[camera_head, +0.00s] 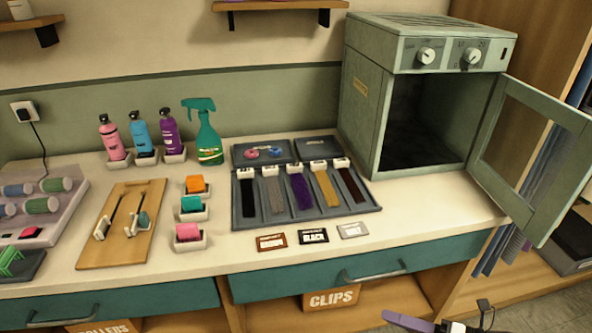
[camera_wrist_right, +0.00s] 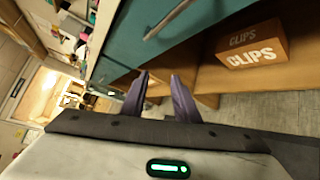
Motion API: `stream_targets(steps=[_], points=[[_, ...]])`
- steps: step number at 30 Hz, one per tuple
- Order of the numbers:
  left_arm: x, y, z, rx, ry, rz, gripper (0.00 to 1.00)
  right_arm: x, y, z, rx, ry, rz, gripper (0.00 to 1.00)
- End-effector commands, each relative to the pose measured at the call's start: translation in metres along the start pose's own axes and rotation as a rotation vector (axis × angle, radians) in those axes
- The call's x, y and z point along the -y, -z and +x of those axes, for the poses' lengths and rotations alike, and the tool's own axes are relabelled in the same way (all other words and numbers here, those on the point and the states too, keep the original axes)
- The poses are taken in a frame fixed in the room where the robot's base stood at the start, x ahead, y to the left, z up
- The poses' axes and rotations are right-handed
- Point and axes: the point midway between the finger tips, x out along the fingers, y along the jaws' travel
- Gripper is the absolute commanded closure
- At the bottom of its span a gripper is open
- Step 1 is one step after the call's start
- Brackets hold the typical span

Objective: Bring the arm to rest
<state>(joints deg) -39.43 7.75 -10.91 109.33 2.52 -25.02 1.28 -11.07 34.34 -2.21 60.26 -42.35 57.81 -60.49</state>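My right gripper (camera_head: 412,322) shows at the bottom edge of the head view, in front of the counter and low, partly cut off by the frame. In the right wrist view the same gripper (camera_wrist_right: 160,88) has its two dark purple fingers apart, with nothing between them. It touches nothing that I can see. My left gripper is not in view.
The counter (camera_head: 419,213) holds bottles, a tool board (camera_head: 100,253), and a tray of swatches (camera_head: 361,211). A cabinet (camera_head: 436,44) stands with its door (camera_head: 478,178) open at right. A CLIPS box (camera_wrist_right: 251,45) sits on the shelf below.

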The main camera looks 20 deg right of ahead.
Motion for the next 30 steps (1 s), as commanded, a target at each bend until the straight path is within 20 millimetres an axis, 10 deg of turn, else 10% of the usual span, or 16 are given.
stream_targets(steps=[8,22,30], points=[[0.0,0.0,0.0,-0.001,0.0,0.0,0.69,0.004,0.005,0.002,0.393,0.185,0.818,0.72],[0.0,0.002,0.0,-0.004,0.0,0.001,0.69,-0.007,0.133,-0.038,0.757,0.485,1.842,0.72],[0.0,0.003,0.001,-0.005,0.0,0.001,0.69,-0.037,0.175,0.009,0.79,0.363,2.093,0.72]])
